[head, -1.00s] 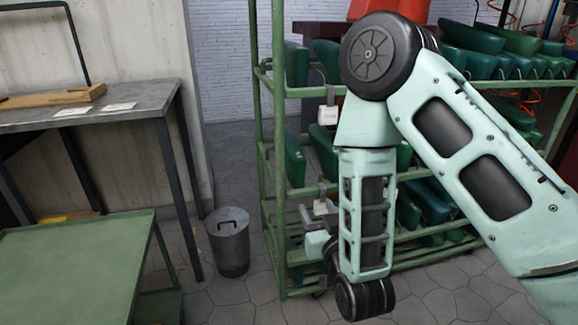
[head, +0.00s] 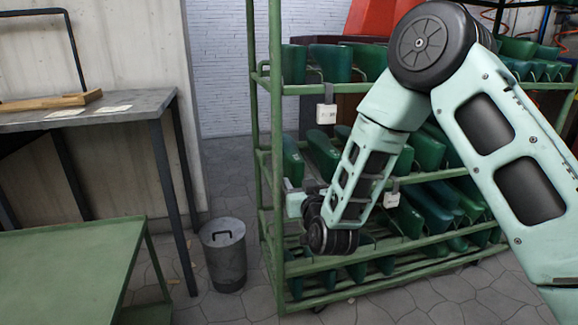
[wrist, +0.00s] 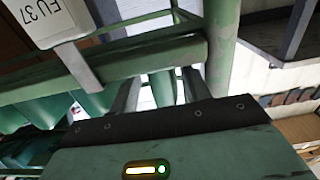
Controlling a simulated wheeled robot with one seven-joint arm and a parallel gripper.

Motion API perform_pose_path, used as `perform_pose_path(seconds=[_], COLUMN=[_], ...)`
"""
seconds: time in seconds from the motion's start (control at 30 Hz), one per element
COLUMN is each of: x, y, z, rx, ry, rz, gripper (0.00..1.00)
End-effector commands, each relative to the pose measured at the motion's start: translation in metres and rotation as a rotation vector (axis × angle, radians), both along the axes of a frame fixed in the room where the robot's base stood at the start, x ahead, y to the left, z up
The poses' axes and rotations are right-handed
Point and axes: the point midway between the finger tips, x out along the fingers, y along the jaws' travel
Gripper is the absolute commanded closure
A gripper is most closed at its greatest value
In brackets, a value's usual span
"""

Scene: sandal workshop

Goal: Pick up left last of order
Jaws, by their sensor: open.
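Green shoe lasts stand in rows on a green tube-frame rack (head: 277,130). On the middle shelf, one last (head: 292,160) is at the left end and another (head: 322,153) is beside it. I cannot tell which is the left last of the order. My gripper (head: 290,186) is at the rack's left front, near the middle-shelf lasts. A white tag reading "EU 37" (wrist: 55,18) hangs close by, at the upper left. Green lasts (wrist: 45,108) show partly behind it.
White tags (head: 326,113) hang on the rack rails. A rack post (wrist: 221,45) stands close right of my gripper. A green cart (head: 70,265), a grey workbench (head: 90,113) and a metal bin (head: 225,255) are at left. Floor is clear between bin and bench.

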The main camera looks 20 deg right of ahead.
Motion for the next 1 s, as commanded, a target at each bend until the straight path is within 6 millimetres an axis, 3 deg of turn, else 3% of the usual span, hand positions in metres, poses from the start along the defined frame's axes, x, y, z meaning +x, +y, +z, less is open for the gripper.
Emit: perform_pose_path(seconds=[0.13, 0.4, 0.53, 1.0], x=[0.016, 0.019, 0.019, 0.019], y=[0.000, 0.000, 0.000, 0.000], z=[-0.001, 0.000, 0.000, 0.010], rx=[0.000, 0.000, 0.000, 0.000], ry=[-0.002, 0.001, 0.001, -0.003], rz=[-0.001, 0.000, 0.000, 0.000], gripper=[0.53, 0.53, 0.86, 0.86])
